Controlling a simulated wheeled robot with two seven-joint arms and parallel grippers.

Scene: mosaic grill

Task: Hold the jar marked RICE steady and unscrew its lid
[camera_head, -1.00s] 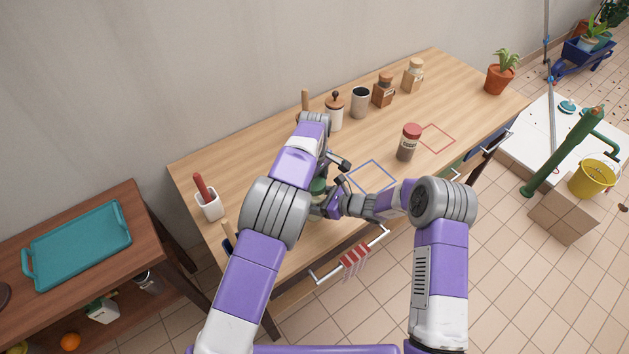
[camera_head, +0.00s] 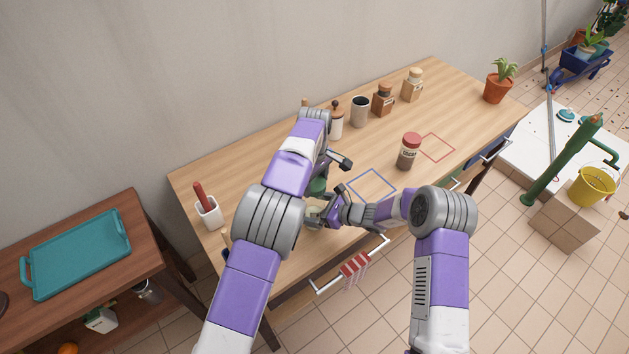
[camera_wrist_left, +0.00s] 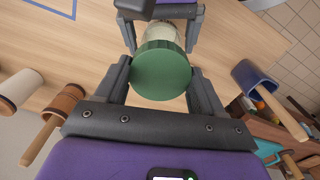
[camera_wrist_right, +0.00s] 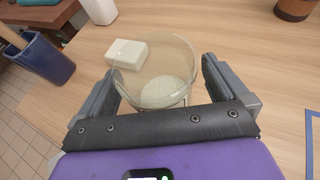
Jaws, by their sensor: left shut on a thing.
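The jar's round green lid (camera_wrist_left: 161,72) sits between the fingers of my left gripper (camera_wrist_left: 160,84), which is shut on it; the lid also shows in the head view (camera_head: 318,186). The pale glass jar (camera_wrist_right: 168,78) stands on the table between the fingers of my right gripper (camera_wrist_right: 158,82). Its top looks open, with no lid on it in the right wrist view, and pale contents show low inside. The right fingers are apart, with small gaps beside the glass. In the left wrist view the jar is partly hidden behind the lid. No RICE marking is readable.
A red-lidded labelled jar (camera_head: 409,151) stands right of the blue outlined square (camera_head: 371,184), near a red outlined square (camera_head: 437,147). Several containers line the back. A small white block (camera_wrist_right: 128,53) lies beside the jar, and a blue cup (camera_wrist_right: 38,60) stands further left.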

